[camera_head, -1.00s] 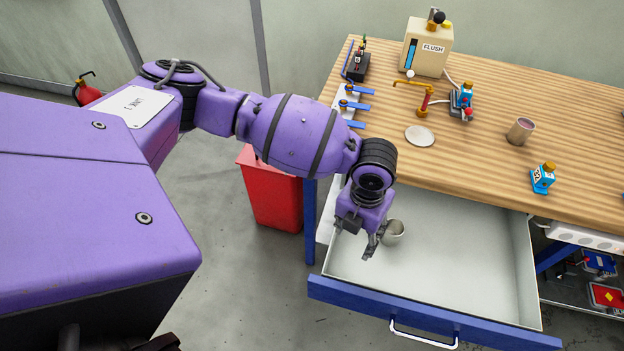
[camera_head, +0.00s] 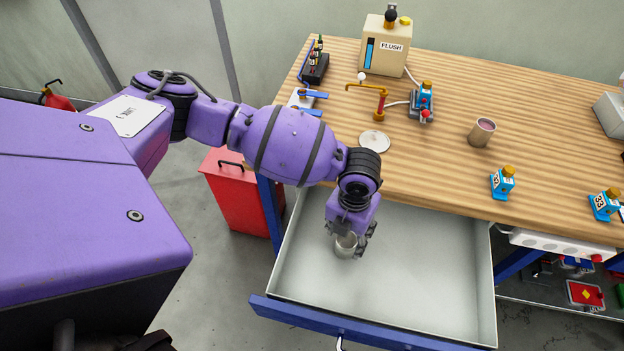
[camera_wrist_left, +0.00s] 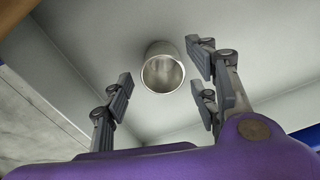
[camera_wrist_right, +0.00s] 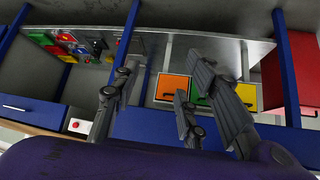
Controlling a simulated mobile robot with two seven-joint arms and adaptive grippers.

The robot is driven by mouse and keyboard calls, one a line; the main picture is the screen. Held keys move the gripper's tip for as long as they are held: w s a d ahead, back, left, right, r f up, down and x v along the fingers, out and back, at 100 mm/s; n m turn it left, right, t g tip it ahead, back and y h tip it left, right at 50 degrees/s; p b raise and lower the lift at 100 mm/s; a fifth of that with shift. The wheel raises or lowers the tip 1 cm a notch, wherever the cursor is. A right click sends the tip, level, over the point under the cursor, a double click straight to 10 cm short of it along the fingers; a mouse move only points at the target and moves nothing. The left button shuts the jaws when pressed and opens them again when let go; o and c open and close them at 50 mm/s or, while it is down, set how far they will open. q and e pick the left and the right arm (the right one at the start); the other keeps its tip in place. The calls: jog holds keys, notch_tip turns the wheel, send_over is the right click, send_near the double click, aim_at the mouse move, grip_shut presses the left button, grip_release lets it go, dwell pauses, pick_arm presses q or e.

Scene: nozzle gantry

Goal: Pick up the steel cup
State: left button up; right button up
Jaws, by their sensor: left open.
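The steel cup (camera_head: 346,248) stands in the open drawer (camera_head: 425,275), near its left side. In the left wrist view the cup (camera_wrist_left: 163,72) shows its round open mouth and its grey inside. My left gripper (camera_head: 353,240) is open at the cup. In the left wrist view its fingers (camera_wrist_left: 158,78) are spread, with the cup between and just beyond the tips; contact cannot be told. My right gripper (camera_wrist_right: 160,76) shows only in its own wrist view, with fingers apart and nothing between them.
A red bin (camera_head: 240,195) stands left of the drawer. The drawer's right part is empty.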

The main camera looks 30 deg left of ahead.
aim_at(345, 241)
pick_arm(q)
jog(key=shift+s+a+f, duration=0.1)
jog(key=shift+f, duration=1.85)
jog(key=c, duration=1.1)
jog(key=shift+r, duration=0.1)
jog(key=shift+c, duration=0.2)
